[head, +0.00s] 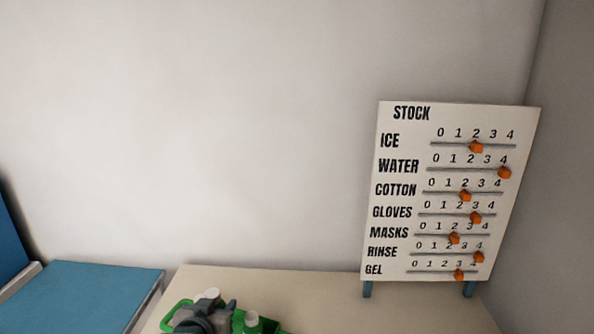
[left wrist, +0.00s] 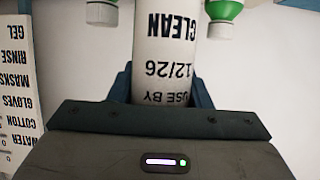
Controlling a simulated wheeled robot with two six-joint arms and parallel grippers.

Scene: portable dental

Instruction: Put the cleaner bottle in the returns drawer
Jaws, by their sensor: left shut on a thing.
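The cleaner bottle (left wrist: 166,45) is a white cylinder with black print reading CLEAN and USE BY 12/26; it appears upside down in the left wrist view. My left gripper (left wrist: 165,80) is shut on it, with a dark blue finger on each side. My right gripper is not in view. No returns drawer can be made out.
A STOCK board (head: 450,190) with orange sliders stands at the back right. A blue surface (head: 80,290) lies at left. The counter's middle looks clear.

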